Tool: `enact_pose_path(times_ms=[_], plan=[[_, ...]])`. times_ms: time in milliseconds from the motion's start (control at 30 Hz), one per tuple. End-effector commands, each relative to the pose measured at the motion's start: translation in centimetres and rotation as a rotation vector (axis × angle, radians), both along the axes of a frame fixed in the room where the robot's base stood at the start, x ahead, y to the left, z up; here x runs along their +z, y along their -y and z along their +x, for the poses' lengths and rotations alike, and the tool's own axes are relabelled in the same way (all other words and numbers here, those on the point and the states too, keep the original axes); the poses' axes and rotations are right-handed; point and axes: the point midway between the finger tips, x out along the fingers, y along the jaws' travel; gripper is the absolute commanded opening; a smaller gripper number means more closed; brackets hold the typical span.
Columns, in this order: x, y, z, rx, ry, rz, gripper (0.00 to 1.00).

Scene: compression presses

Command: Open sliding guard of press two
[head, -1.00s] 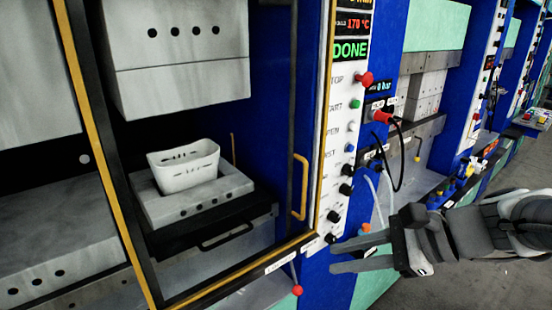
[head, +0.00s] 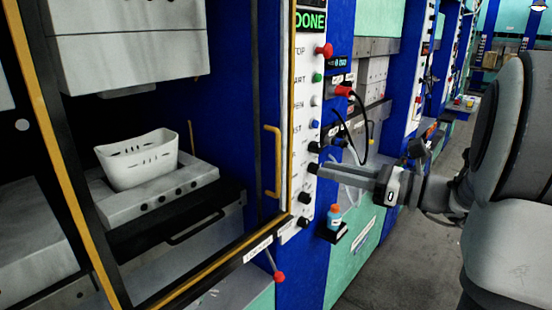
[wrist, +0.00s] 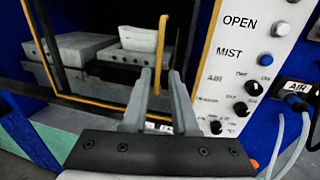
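The sliding guard (head: 48,133) is a black and yellow frame across the front of the press, and the press interior shows through it. Its yellow vertical handle (head: 273,160) is on the guard's right side. In the wrist view the handle (wrist: 160,45) stands upright ahead, between the lines of my two fingers. My gripper (head: 314,169) is to the right of the handle in the head view, pointing left. In the wrist view my gripper (wrist: 160,74) has its fingers apart with nothing held. Contact with the handle cannot be told.
The control panel (head: 305,110) with knobs and a DONE display is right of the guard. A white perforated basket (head: 140,160) sits on the lower platen inside. A red-knobbed lever (head: 279,277) sticks out below. Cables (head: 357,125) hang at the right. Floor (head: 405,245) is clear there.

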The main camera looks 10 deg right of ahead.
Motion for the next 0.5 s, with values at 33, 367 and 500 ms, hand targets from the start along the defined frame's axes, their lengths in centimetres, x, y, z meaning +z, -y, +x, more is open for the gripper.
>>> enact_pose_path(times_ms=[33,367,500], plan=[[0.1,-1.0,0.7,0.005,0.001,0.001,0.27],[0.0,-6.2,5.6,0.004,-0.001,0.001,0.27],[0.1,-7.9,7.2,0.003,0.000,0.000,0.27]])
